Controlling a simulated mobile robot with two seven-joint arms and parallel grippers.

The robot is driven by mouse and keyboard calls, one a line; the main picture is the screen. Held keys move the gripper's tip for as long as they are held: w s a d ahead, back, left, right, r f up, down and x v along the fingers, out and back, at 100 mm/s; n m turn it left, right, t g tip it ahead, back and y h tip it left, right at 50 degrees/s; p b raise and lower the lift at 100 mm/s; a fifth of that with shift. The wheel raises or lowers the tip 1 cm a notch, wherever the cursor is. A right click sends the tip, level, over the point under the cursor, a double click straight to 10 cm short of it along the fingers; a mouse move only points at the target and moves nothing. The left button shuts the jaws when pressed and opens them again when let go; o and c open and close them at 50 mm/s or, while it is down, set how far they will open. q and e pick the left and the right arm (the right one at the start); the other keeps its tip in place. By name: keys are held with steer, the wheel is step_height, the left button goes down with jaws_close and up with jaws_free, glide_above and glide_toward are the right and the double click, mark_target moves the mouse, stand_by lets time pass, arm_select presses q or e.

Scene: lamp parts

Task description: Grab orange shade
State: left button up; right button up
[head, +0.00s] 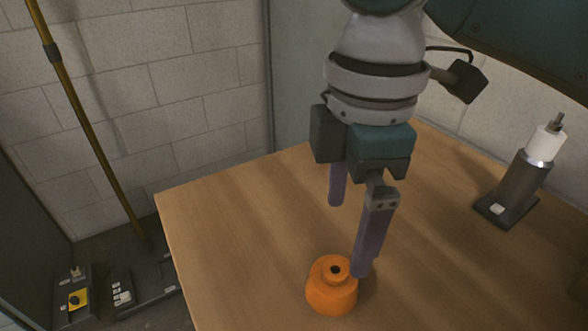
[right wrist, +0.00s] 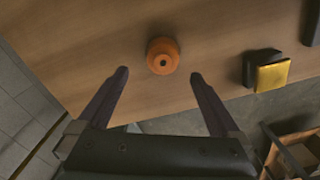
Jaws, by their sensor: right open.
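The orange shade (head: 331,291) stands upright on the wooden table near its front edge in the head view, its small neck with a dark hole facing up. My right gripper (head: 348,240) hangs above the table, pointing down, open and empty. One finger overlaps the shade's right edge in the picture; I cannot tell whether it touches. In the right wrist view the shade (right wrist: 163,56) lies just beyond and between the two spread fingertips (right wrist: 158,75). My left gripper is not in view.
A dark lamp base with a white socket (head: 545,146) stands at the table's right side. A black and yellow block (right wrist: 270,73) shows in the right wrist view. A brown pole and dark boxes (head: 121,292) are on the floor at left. The table's left part is clear.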

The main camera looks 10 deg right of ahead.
mark_target(336, 269)
steer(key=f, duration=0.4)
steer(key=shift+s+a+f+b, duration=0.15)
steer(key=shift+s+f+b, duration=0.15)
steer(key=shift+f+b, duration=0.05)
step_height(336, 269, down, 5)
steer(key=shift+a+f+b, duration=0.15)
steer(key=shift+b, duration=0.45)
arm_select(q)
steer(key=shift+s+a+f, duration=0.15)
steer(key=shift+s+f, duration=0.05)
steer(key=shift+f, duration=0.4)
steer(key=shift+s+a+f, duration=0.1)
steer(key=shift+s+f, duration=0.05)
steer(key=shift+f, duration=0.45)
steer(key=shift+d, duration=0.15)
arm_select(e)
steer(key=c, duration=1.3)
